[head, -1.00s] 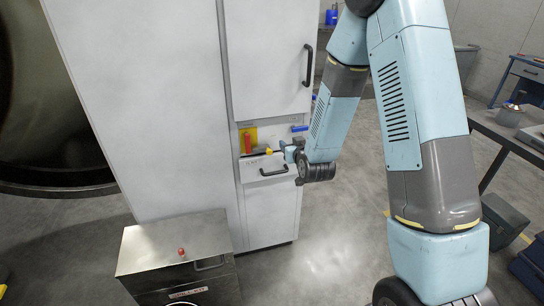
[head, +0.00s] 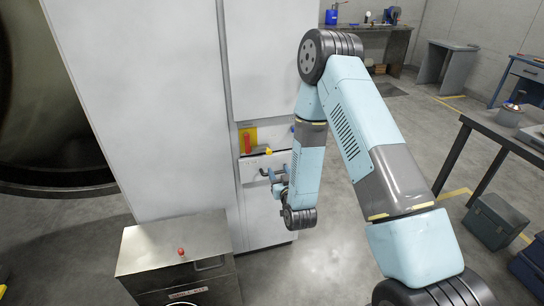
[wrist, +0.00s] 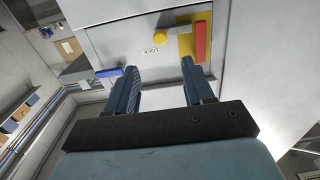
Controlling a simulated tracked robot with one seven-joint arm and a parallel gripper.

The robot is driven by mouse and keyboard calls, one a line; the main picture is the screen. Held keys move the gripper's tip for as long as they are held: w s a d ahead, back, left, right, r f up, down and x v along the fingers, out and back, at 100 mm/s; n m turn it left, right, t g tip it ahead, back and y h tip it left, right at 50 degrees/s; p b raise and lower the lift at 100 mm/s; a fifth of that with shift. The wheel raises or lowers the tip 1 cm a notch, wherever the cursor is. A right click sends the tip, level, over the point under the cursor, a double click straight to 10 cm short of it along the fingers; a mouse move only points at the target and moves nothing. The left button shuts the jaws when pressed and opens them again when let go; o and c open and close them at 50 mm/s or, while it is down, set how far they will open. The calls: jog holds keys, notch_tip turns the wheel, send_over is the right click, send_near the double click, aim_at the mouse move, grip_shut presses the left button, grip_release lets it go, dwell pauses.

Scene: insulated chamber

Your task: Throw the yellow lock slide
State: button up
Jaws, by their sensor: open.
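The yellow lock slide (head: 268,151) is a small yellow knob on the white cabinet front. It also shows in the wrist view (wrist: 158,38), above a LOCK label and beyond my fingertips. My gripper (head: 268,174) is open, just below the slide in the head view. In the wrist view my gripper (wrist: 160,68) has its two blue fingers apart with nothing held between them. The slide appears apart from both fingers. My arm hides part of the cabinet front to the right.
A red handle (head: 247,143) on a yellow plate (head: 254,131) sits left of the slide. A blue handle (wrist: 110,72) shows at left in the wrist view. A metal box (head: 172,240) with a red knob stands at lower left. Open floor lies right of the cabinet.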

aim_at(270, 153)
jog(key=x, duration=1.1)
jog(key=shift+w, duration=0.15)
grip_shut()
dwell(0.4)
